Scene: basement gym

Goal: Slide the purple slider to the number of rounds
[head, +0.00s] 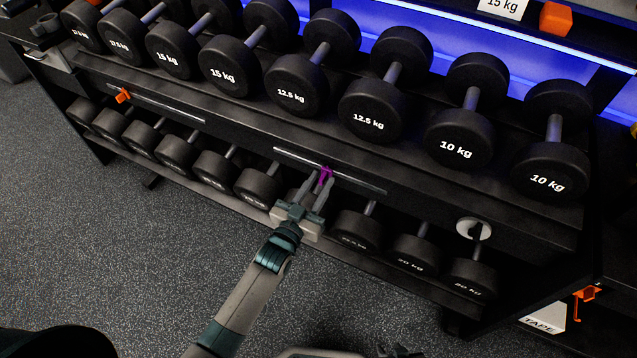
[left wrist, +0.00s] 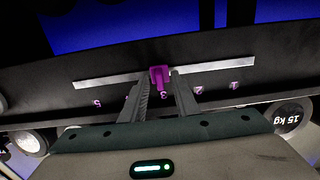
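The purple slider (head: 326,176) sits on a pale metal track (head: 360,183) on the front of the dumbbell rack. In the left wrist view the slider (left wrist: 159,76) is near the middle of its track (left wrist: 225,67), just above the purple 3 (left wrist: 165,97). The numbers 2 (left wrist: 199,90) and 1 (left wrist: 235,85) are to its right, 5 (left wrist: 97,102) to its left; a finger largely hides the mark between 5 and 3. My left gripper (head: 322,178) has one finger on each side of the slider, close to it; whether they press on it is unclear.
Dumbbells fill both shelves, with the upper ones (head: 367,110) just above the track and lower ones (head: 357,229) below. An orange slider (head: 123,96) is on another track at left. A white TAPE card (head: 545,317) stands at lower right. The floor (head: 90,240) in front is clear.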

